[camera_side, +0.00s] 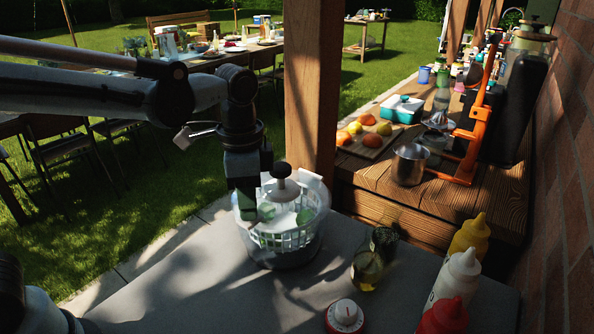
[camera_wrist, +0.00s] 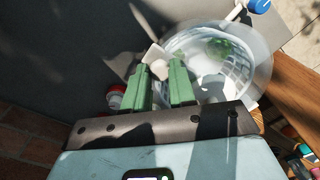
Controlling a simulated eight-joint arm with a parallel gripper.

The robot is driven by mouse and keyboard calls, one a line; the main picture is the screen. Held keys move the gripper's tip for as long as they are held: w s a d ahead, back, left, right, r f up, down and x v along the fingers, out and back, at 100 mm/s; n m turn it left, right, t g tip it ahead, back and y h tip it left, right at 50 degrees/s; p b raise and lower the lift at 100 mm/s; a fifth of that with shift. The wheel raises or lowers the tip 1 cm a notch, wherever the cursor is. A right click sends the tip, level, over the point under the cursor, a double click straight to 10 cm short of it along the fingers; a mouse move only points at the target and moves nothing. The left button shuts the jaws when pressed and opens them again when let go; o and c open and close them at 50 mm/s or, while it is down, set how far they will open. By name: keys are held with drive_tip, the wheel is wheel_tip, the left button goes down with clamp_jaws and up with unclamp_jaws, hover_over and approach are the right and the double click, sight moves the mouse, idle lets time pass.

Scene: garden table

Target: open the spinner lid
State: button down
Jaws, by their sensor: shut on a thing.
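The spinner (camera_side: 282,257) stands on the grey table, a clear bowl with a pale slatted basket holding green pieces. It shows in the wrist view (camera_wrist: 215,62) too. Its clear lid (camera_side: 313,188) with a dark knob (camera_side: 281,171) lies over the basket; I cannot tell whether its rim is raised. My gripper (camera_side: 258,208) is at the left side of the lid. In the wrist view my green fingers (camera_wrist: 158,66) are shut on a white tab (camera_wrist: 155,55) at the lid's edge. The contact itself is partly hidden in the side view.
A white-and-red timer (camera_side: 345,314), a glass jar with dark herbs (camera_side: 367,268), and yellow (camera_side: 470,237), white (camera_side: 455,283) and red (camera_side: 443,317) bottles stand to the right. A wooden post (camera_side: 313,90) rises just behind the spinner. The table's front left is clear.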

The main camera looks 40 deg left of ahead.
drive_tip(key=shift+r, duration=0.1)
drive_tip(key=w+r+g, duration=0.3)
drive_tip(key=r+g, duration=0.1)
drive_tip(key=r, duration=0.2)
drive_tip(key=shift+w+r+g, duration=0.3)
drive_tip(key=shift+w+r, duration=0.05)
drive_tip(key=c, duration=0.9)
unclamp_jaws()
drive_tip(key=shift+c, duration=0.2)
drive_tip(key=shift+r, duration=0.1)
wheel_tip(320, 180, up, 7)
hover_over(273, 194)
